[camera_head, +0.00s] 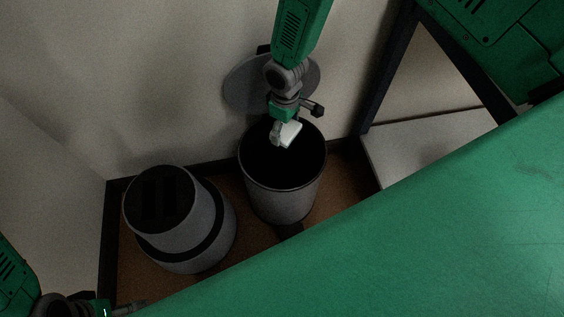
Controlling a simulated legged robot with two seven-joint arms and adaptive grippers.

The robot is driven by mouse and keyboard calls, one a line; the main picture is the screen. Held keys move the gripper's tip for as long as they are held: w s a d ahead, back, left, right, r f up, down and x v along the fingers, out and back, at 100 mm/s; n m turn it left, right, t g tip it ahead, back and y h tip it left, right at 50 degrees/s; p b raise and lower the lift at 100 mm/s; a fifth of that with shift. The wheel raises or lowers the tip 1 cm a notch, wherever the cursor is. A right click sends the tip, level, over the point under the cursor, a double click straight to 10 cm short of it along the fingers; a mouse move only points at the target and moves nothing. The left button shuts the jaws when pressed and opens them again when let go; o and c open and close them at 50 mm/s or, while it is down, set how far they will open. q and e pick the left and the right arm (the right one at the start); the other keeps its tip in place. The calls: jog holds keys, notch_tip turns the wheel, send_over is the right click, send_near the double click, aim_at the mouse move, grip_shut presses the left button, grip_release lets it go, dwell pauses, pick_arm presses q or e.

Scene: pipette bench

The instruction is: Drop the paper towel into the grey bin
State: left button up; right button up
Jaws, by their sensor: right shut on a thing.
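The grey bin (283,203) stands on the brown floor near the wall, with its dark open mouth facing up. Its round lid (238,88) is tipped up behind it against the wall. My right gripper (283,136) comes down from the top and is over the bin's mouth. It is shut on the paper towel (291,133), a small white folded piece. How high the towel is above the rim I cannot tell. My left gripper (135,306) is at the lower left edge, partly cut off, and its fingers are too small and dark to judge.
A second grey container with a black slotted top (163,200) stands left of the bin. A large green surface (430,230) fills the lower right. A dark frame (385,70) and a pale low shelf (425,145) are at the right. The walls are close behind.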

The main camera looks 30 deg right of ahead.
jog(key=shift+f, duration=0.6)
pick_arm(q)
jog(key=shift+f, duration=0.5)
pick_arm(e)
jog(key=shift+r, duration=0.1)
jog(key=o, duration=1.2)
notch_tip(320, 180, up, 12)
